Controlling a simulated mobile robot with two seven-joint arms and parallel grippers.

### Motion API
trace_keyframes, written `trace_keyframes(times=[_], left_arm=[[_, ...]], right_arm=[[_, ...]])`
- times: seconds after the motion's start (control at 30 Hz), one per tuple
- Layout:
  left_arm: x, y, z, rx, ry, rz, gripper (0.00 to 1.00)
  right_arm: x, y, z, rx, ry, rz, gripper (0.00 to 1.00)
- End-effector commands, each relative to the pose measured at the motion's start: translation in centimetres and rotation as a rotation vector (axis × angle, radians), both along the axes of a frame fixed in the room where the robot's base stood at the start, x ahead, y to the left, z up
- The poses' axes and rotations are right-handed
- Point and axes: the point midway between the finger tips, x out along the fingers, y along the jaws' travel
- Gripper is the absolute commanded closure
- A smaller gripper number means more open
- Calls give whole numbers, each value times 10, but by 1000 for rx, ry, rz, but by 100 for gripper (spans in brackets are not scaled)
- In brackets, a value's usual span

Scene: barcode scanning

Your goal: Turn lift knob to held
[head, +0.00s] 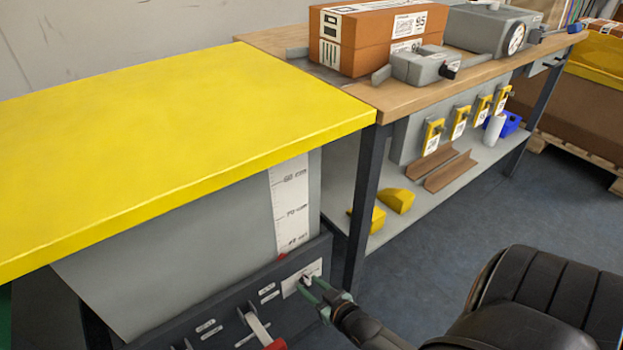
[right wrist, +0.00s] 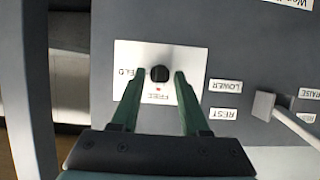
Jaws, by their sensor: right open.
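The lift knob (right wrist: 160,73) is small and black, on a white plate (right wrist: 190,58) on a dark panel. The plate's upside-down lettering appears to read FREE below the knob and HELD on the left in the right wrist view. A small red mark shows just below the knob, on the FREE side. My right gripper (right wrist: 159,76) is open, with its green fingertips on either side of the knob. I cannot tell whether they touch it. The right gripper (head: 312,284) also shows at the plate (head: 301,278) in the head view. My left gripper is not in view.
A lever (head: 258,329) with a red handle stands beside the plate, near labels LOWER (right wrist: 224,86), REST and RAISE. A yellow lift table top (head: 170,150) overhangs the panel. A wooden bench (head: 375,98) holds a brown box (head: 375,38). Open floor lies right.

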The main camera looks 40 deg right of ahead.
Motion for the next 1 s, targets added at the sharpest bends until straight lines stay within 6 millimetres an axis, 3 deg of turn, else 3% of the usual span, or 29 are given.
trace_keyframes(times=[0.1,0.5,1.0], left_arm=[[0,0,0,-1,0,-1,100],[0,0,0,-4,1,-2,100],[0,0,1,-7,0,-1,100]], right_arm=[[0,0,0,0,0,0,56],[0,0,0,0,0,0,100],[-1,-1,0,44,-4,2,100]])
